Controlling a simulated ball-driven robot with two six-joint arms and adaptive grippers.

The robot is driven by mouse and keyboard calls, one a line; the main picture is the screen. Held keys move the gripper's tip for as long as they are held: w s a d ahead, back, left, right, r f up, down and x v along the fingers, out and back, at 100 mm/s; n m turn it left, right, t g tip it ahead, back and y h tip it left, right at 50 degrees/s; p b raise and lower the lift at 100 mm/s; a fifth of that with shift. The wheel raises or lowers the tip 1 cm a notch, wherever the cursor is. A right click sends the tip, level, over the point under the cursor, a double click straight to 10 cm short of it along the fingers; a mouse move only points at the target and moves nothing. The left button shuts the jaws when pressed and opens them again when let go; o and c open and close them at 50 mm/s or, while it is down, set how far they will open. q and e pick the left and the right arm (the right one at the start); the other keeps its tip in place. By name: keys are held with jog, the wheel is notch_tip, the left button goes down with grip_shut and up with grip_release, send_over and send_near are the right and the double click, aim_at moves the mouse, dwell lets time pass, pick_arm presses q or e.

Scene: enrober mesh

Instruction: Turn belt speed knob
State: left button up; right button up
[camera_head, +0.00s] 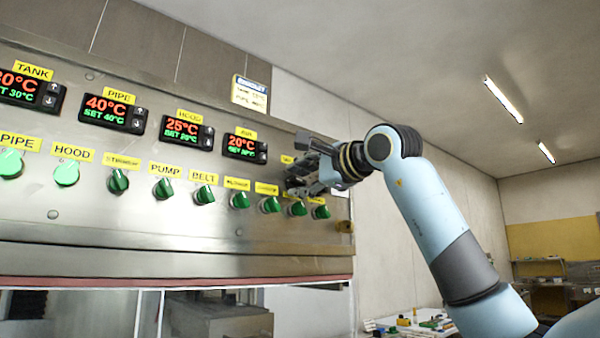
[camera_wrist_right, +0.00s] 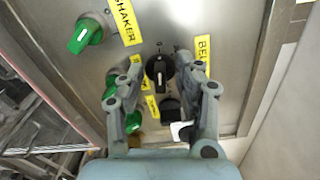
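In the right wrist view, a black knob (camera_wrist_right: 159,74) with a light pointer mark sits on the metal panel, beside a yellow label (camera_wrist_right: 202,52) that reads "BE" before a finger covers the rest. My right gripper (camera_wrist_right: 160,62) is open, with one finger on each side of this knob. I cannot tell whether the fingers touch it. In the head view my right gripper (camera_head: 300,168) is at the right end of the panel and hides the black knob. A green knob (camera_head: 204,194) under a "BELT" label (camera_head: 204,177) is farther left. My left gripper is not in view.
The metal control panel (camera_head: 150,232) carries a row of green knobs and several temperature displays. In the wrist view a green "SHAKER" knob (camera_wrist_right: 85,36) is at the upper left. A second black part (camera_wrist_right: 171,107) lies between the fingers, below the black knob.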

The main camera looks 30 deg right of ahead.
jog(key=shift+w, duration=0.15)
jog(key=shift+c, duration=0.4)
grip_shut()
